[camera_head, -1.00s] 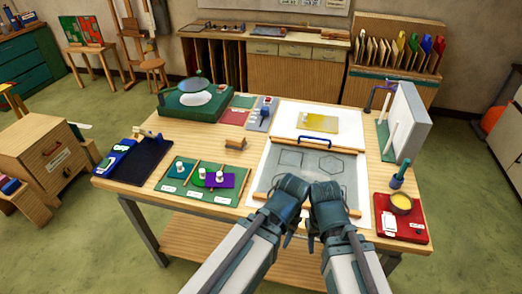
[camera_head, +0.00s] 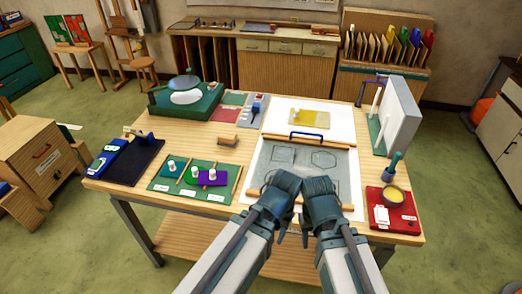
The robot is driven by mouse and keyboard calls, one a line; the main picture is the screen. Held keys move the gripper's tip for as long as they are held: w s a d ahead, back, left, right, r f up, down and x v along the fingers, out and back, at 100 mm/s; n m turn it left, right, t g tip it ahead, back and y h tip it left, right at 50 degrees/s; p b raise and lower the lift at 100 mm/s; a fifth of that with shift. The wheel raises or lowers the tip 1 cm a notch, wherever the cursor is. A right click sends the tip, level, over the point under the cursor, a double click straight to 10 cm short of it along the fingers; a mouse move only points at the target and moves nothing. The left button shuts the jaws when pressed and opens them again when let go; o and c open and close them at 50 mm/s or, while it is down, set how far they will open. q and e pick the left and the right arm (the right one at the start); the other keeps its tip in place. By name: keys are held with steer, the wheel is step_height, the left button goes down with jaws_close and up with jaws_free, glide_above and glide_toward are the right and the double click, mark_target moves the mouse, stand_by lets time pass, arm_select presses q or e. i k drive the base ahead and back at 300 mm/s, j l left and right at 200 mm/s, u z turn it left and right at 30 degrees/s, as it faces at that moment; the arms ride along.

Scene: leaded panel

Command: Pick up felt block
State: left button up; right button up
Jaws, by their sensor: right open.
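A small tan-brown block (camera_head: 224,143), which looks like the felt block, lies on the wooden table left of the grey leaded panel (camera_head: 308,177). Its material is too small to tell for sure. My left gripper (camera_head: 280,188) and my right gripper (camera_head: 319,190) are side by side over the near edge of the panel, to the right of the block and nearer to me. Both are apart from the block. The right one is open and appears empty. The left one's fingers are hidden by its own body.
A green tray (camera_head: 157,184) with white-topped pieces and a purple patch lies front left. A dark blue mat (camera_head: 136,165) is further left. A red tray (camera_head: 399,221) with a yellow pot is front right. A blue handle (camera_head: 307,134) stands at the panel's far edge. Bare wood surrounds the block.

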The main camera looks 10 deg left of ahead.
mark_target(226, 138)
steer(key=i+j+z, duration=0.2)
steer(key=j+z, duration=0.15)
steer(key=j, duration=0.25)
steer(key=i+j+z, duration=0.1)
steer(key=j+z, duration=0.25)
steer(key=j, duration=0.3)
steer(key=j+z, duration=0.35)
steer(key=j, duration=0.3)
